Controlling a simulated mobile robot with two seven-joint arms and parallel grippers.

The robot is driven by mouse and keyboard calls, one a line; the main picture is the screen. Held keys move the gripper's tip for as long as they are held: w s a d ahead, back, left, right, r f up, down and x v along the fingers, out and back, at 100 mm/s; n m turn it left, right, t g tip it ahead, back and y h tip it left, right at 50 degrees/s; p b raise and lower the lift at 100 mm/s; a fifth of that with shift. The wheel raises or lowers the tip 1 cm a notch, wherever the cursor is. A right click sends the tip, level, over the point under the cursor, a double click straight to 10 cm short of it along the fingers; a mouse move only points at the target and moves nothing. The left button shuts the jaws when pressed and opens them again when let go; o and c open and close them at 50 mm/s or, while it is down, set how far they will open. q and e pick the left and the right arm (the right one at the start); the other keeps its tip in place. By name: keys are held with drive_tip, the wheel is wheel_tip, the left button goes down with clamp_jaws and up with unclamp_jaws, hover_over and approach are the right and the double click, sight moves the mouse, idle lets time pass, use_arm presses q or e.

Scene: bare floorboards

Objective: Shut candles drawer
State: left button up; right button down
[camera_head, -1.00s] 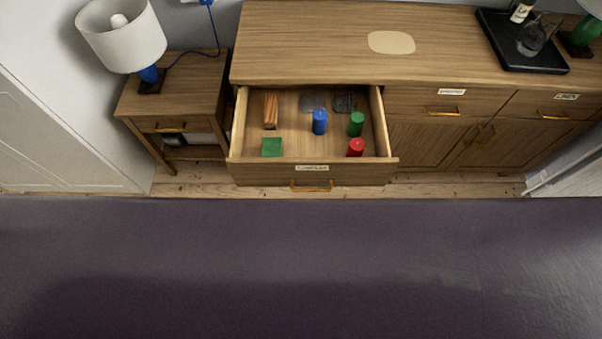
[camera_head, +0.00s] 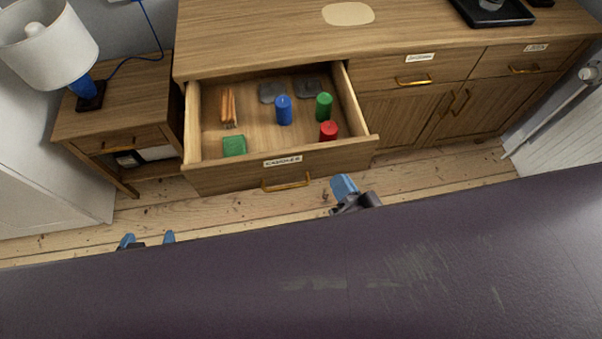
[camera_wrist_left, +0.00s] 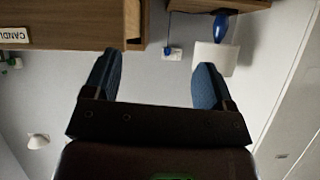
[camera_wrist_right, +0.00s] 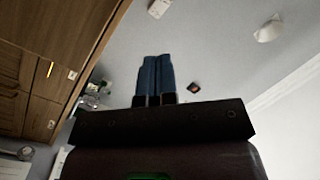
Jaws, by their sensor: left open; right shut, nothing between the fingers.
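The candles drawer (camera_head: 225,176) stands pulled out from the wooden sideboard, with a "CANDLES" label and a brass handle (camera_head: 286,184) on its front. Inside are blue (camera_head: 284,110), green (camera_head: 324,106) and red (camera_head: 328,131) candles, a green box (camera_head: 234,146), orange sticks (camera_head: 228,108) and dark flat pieces. My left gripper (camera_head: 147,240) is open and empty, in front of the drawer and to its left; the drawer's corner shows at the upper left of the left wrist view (camera_wrist_left: 133,22). My right gripper (camera_head: 344,186) is shut and empty, just right of the handle and apart from it.
A side table (camera_head: 118,115) with a white-shaded lamp (camera_head: 45,45) stands left of the sideboard (camera_head: 250,40). Shut drawers and doors (camera_head: 405,118) are to the right, with a black tray (camera_head: 490,14) on top. Floorboards (camera_head: 450,172) are clear in front; a radiator (camera_head: 560,125) is at right.

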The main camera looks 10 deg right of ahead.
drive_tip(key=s+a+f+m+t+h+b, duration=0.1)
drive_tip(key=a+f+m+b, duration=0.3)
drive_tip(key=f+m+b, duration=0.15)
drive_tip(key=m+h+b, duration=0.4)
drive_tip(key=m+b, duration=0.1)
drive_tip(key=m, duration=0.3)
approach(302, 164)
drive_tip(key=w+b, duration=0.1)
drive_tip(key=w, duration=0.6)
use_arm(q)
wheel_tip(302, 164, down, 14)
drive_tip(key=s+g, duration=0.2)
drive_tip(key=shift+s+d+m, duration=0.25)
drive_tip(key=shift+s+m, duration=0.15)
use_arm(e)
drive_tip(key=shift+w, duration=0.3)
